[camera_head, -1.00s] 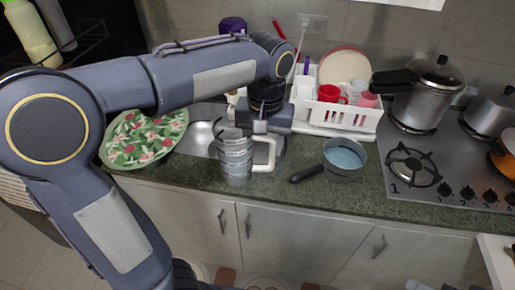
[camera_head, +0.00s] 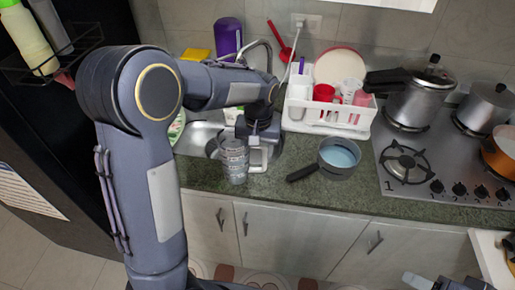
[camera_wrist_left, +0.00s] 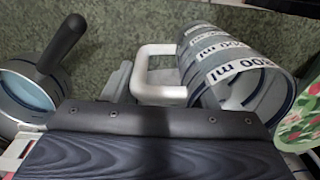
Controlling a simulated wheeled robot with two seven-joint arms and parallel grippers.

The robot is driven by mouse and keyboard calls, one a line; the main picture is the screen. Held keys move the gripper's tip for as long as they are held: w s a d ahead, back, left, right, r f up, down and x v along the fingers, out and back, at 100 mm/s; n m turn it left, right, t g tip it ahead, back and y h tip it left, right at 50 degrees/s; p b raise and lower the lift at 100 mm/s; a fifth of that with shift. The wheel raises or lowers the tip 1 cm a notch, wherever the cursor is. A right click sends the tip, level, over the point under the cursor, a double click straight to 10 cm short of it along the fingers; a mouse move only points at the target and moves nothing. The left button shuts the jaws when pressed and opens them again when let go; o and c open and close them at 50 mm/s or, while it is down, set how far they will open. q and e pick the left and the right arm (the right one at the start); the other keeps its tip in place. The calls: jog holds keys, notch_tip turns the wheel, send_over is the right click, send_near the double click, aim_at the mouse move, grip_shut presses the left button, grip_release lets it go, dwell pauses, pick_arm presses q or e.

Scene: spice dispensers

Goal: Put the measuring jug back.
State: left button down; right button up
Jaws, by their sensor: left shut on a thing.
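The measuring jug (camera_head: 233,160) is grey with banded volume markings and a white handle. In the head view it appears upright at the counter's front edge, before the sink; I cannot tell if its base touches the counter. My left gripper (camera_head: 262,142) is shut on the handle, on the jug's right side. In the left wrist view the jug (camera_wrist_left: 225,70) lies across the upper right, its handle (camera_wrist_left: 155,75) toward the fingers, which are partly hidden. Part of what seems my right gripper (camera_head: 445,283) shows at the bottom right edge, its jaws unclear.
A saucepan (camera_head: 338,158) with bluish contents stands right of the jug. Behind it is a white dish rack (camera_head: 330,125) with cups. A stove (camera_head: 440,165) with a pressure cooker (camera_head: 422,95) is at right. A purple container (camera_head: 228,38) stands behind the sink.

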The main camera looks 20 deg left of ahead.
pick_arm(q)
jog(key=shift+f, duration=0.2)
jog(key=c, duration=0.6)
grip_release()
jog(key=shift+o, duration=0.2)
jog(key=shift+r, duration=0.1)
notch_tip(320, 180, up, 12)
jog(key=shift+s+d+b, duration=0.1)
jog(key=shift+b, duration=0.2)
jog(key=s+a+t+h, duration=0.3)
jog(key=s+h, duration=0.1)
jog(key=s, duration=1)
jog(key=s+d+f+t, duration=0.2)
jog(key=s+f, duration=0.3)
jog(key=s, duration=0.4)
jog(key=shift+s+d+f+m+t, duration=0.2)
jog(key=shift+d+f+m+t, duration=0.15)
jog(key=shift+d, duration=0.5)
